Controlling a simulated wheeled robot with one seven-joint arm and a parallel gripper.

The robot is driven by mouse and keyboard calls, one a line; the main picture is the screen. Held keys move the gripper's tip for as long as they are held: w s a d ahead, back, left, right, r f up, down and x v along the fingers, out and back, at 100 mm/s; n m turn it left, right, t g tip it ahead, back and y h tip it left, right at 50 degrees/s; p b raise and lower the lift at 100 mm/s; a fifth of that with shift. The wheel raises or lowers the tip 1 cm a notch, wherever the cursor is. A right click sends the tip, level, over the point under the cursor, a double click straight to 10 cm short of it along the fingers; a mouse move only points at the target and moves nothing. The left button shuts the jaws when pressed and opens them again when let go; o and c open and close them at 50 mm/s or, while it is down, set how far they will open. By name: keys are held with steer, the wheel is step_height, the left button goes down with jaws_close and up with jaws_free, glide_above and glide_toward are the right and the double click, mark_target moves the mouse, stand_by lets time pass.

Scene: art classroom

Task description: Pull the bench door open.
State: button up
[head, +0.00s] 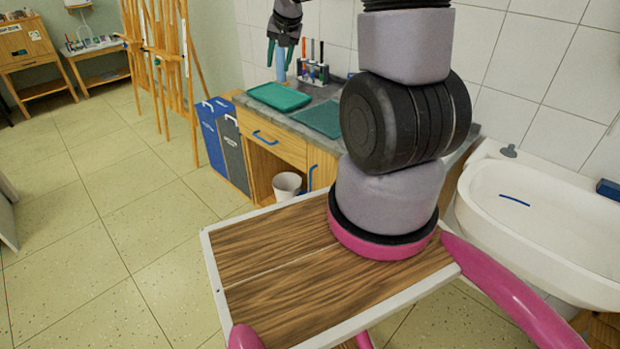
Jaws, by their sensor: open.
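The bench (272,137) has a grey top and a wooden front, with a drawer that has a blue handle. The bench door (322,164) is a wooden panel at the right of the front, with a blue upright handle (311,178). It looks shut, but my arm and base hide much of it. My gripper (280,56) is at the top of the view, pointing down with its dark green fingers apart. It appears above the bench top, well above and away from the door handle. A light blue object shows just below the fingers; I see nothing held.
A green tray (279,96), a dark green mat (320,118) and a rack of pens (313,71) are on the bench. A white bin (287,186) stands by the open compartment. Blue and grey bins (222,148) stand left, a white sink (540,215) right. The left floor is clear.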

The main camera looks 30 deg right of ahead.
step_height(320, 180, down, 11)
steer(key=w+d, duration=0.2)
steer(key=w, duration=0.1)
steer(key=m+g+h, duration=0.1)
steer(key=g+h, duration=0.1)
steer(key=h, duration=0.1)
glide_toward(310, 180)
steer(key=f, duration=0.2)
steer(key=x, duration=0.9)
steer(key=shift+w+d+f, duration=0.2)
steer(key=shift+w+d, duration=0.1)
steer(key=shift+w, duration=0.1)
steer(key=shift+c, duration=0.3)
jaws_close()
